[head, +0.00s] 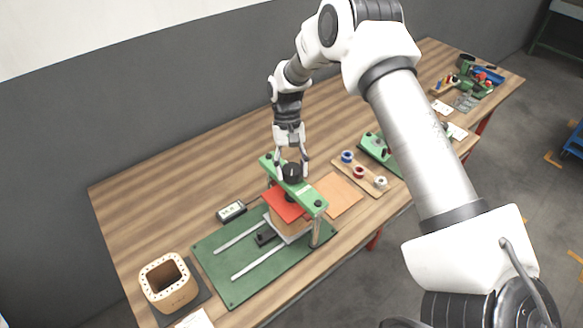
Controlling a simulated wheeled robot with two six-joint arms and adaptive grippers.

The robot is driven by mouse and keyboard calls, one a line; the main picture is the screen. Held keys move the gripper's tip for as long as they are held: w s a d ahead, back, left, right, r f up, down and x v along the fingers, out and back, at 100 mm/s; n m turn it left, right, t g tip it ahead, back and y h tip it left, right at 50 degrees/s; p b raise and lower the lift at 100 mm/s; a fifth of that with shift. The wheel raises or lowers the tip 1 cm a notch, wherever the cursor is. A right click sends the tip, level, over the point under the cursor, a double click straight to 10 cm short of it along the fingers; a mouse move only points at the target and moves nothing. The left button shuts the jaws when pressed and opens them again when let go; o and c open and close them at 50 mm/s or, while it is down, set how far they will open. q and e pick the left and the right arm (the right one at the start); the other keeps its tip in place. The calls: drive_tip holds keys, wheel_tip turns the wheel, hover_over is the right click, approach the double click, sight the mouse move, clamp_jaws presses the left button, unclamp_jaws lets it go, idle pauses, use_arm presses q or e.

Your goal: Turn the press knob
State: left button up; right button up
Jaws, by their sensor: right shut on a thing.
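The press stands on a green base plate (222,284) near the table's front. Its green crossbar (309,196) carries a black press knob (292,171) on top. A red plate (285,206) sits below the crossbar, on a tan block (284,223). My right gripper (291,166) points down from above, shut on the black knob with a finger on either side of it. The lower part of the knob is partly hidden by the fingers. My left gripper does not show.
A wooden coil form (168,284) stands at the left front corner. A small meter (231,211) lies behind the base plate. The table's back left is clear.

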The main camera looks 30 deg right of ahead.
drive_tip(key=o, duration=1.2)
drive_tip(key=shift+s+f, duration=0.1)
drive_tip(key=shift+s, duration=0.05)
drive_tip(key=shift+c, duration=0.2)
drive_tip(key=v, duration=1.2)
drive_tip(key=shift+a, duration=0.1)
